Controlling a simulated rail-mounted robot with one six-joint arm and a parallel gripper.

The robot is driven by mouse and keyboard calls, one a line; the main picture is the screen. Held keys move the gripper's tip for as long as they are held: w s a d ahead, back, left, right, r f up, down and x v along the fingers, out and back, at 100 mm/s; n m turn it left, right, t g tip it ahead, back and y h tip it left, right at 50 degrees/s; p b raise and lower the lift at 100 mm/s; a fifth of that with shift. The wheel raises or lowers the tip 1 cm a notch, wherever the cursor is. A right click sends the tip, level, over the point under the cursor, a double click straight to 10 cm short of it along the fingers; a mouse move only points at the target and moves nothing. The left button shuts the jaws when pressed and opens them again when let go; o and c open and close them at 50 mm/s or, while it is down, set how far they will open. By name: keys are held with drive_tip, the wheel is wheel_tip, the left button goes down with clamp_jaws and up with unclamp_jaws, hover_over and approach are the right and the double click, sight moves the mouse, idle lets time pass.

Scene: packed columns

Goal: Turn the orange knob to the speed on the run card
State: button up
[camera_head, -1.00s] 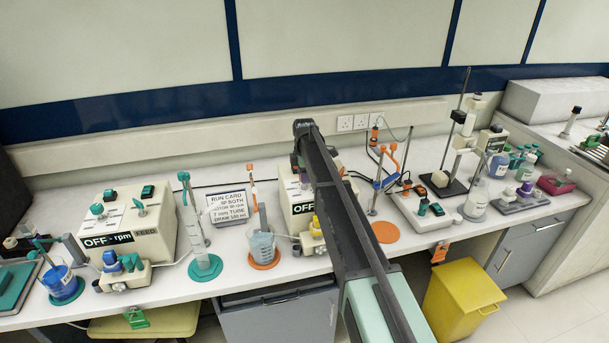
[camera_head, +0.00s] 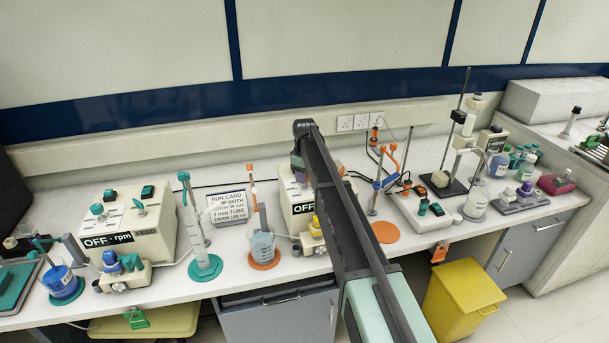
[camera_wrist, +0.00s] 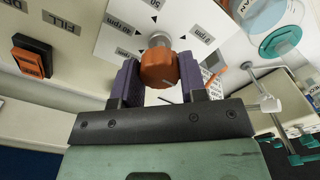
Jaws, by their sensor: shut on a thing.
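Which mark the knob points to is not clear. The pump box (camera_head: 293,197) behind my arm shows part of an OFF display.
In the wrist view, an orange rocker switch (camera_wrist: 31,58) is left of the dial. In the head view, a second pump box (camera_head: 130,225) with teal knobs stands left. A beaker (camera_head: 262,247) is on an orange disc near my arm. A yellow bin (camera_head: 463,300) is below the bench.

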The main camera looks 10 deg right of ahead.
drive_tip(key=m, duration=1.1)
drive_tip(key=shift+m, duration=0.4)
drive_tip(key=m, duration=1.1)
drive_tip(key=o, duration=0.9)
